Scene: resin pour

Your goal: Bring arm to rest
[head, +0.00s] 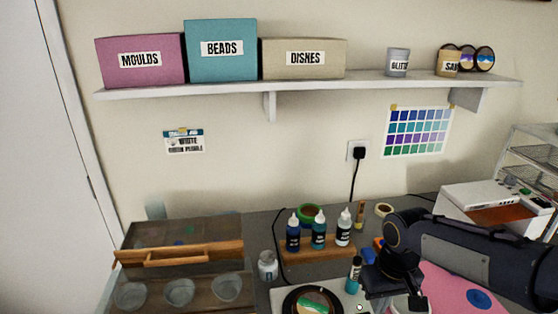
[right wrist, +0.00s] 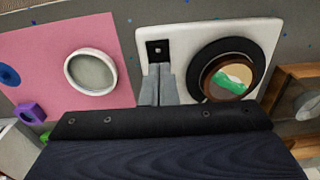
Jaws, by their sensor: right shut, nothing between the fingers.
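My right arm comes in from the right in the head view. Its dark gripper (head: 388,288) hangs over the workbench, between the white plate and the pink mat. In the right wrist view the two grey fingers (right wrist: 158,82) are together and empty, over the left end of the white plate (right wrist: 262,32). A round piece with green and white in it (right wrist: 231,78) sits on a black disc (right wrist: 197,68) on that plate; it also shows in the head view (head: 312,306). My left gripper is in neither view.
A pink mat (right wrist: 50,60) bears a white ring (right wrist: 92,72). Bottles (head: 318,232) stand in a wooden rack behind the plate. A wooden tray with clear cups (head: 180,291) is at the left. A white machine (head: 487,205) stands at the right. A loaded shelf (head: 225,88) hangs above.

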